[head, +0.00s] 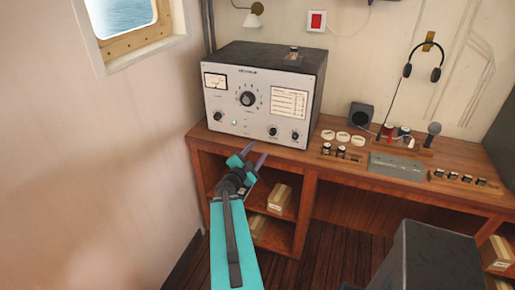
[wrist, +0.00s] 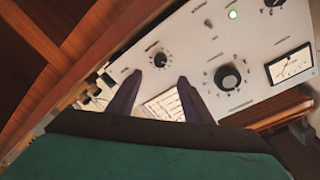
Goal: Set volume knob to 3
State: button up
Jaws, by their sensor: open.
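The grey radio set (head: 262,75) stands on the wooden desk, its white front facing me. It has a large central dial knob (head: 248,99), a lower left knob (head: 218,116) and two lower right knobs, one left (head: 273,131) and one right (head: 295,135). Their labels are too small to read, so I cannot tell which is volume. My gripper (head: 251,158) is open and empty, low in front of the panel. In the wrist view, the fingers (wrist: 160,77) point at the panel, with a small black knob (wrist: 161,60) between and just beyond the tips. The large knob (wrist: 229,76) is to the right.
A small meter (head: 215,81) and a printed card (head: 289,102) are on the panel. Right of the radio, the desk (head: 345,178) holds jars, a small speaker (head: 362,116) and a microphone (head: 433,130). A dark block (head: 425,255) is at front right.

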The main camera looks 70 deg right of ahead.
jog(key=shift+a+p, duration=0.25)
jog(key=shift+p, duration=0.2)
dwell(0.5)
